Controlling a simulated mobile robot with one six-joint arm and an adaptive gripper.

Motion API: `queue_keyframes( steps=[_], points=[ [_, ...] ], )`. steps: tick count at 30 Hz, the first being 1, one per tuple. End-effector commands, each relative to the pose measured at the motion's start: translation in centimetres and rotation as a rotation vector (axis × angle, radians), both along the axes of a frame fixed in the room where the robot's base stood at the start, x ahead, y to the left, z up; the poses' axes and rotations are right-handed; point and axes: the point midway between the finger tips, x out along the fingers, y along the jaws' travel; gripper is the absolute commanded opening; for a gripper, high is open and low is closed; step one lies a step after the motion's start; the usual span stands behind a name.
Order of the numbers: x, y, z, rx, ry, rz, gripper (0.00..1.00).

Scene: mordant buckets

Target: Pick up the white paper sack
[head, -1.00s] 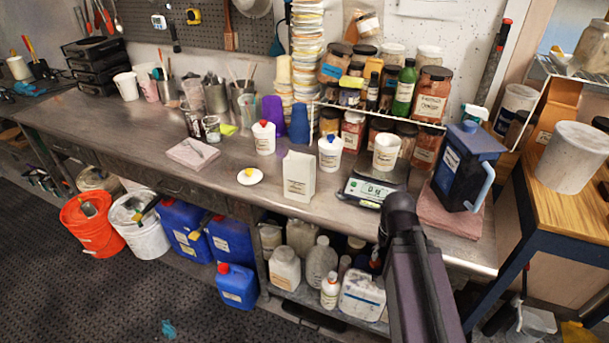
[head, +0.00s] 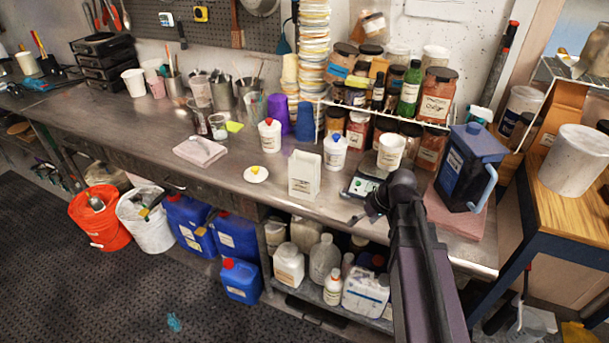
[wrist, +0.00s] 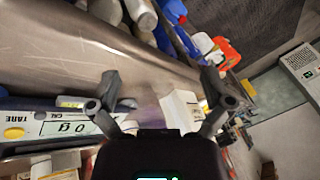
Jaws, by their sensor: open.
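The white paper sack (head: 304,178) stands upright on the steel bench near its front edge, with a printed label on its front. My gripper (head: 366,210) is to the right of the sack, in front of the scale, and apart from it. In the wrist view the two fingers of my gripper (wrist: 163,82) are spread wide with nothing held. A white block shape that looks like the sack (wrist: 182,108) shows between and beyond the fingers, nearer the right one, its lower part hidden by the gripper body.
White bottles with red (head: 269,136) and blue (head: 335,152) caps stand behind the sack. A small white dish (head: 256,175) lies to its left. Jars crowd the back.

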Motion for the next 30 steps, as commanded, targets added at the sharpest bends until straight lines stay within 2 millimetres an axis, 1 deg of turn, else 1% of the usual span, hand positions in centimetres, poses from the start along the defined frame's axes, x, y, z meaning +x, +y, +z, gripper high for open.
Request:
queue_keyframes(
  steps=[1,3,5,9,15,18,21,25,30],
  points=[
    [1.8,0.7,1.2,0.053,-0.044,0.056,1.0],
    [3.5,1.7,2.4,0.127,-0.114,0.138,1.0],
    [4.9,2.4,3.6,0.187,-0.182,0.202,1.0],
    [8.3,4.0,6.6,0.318,-0.356,0.337,1.0],
    [12.2,5.1,10.6,0.448,-0.602,0.464,1.0],
    [13.5,5.3,12.0,0.485,-0.694,0.499,1.0],
    [14.2,5.4,12.9,0.504,-0.755,0.519,1.0],
    [14.5,5.4,13.4,0.515,-0.789,0.53,1.0],
    [14.5,5.4,13.4,0.517,-0.792,0.53,1.0]
  ],
)
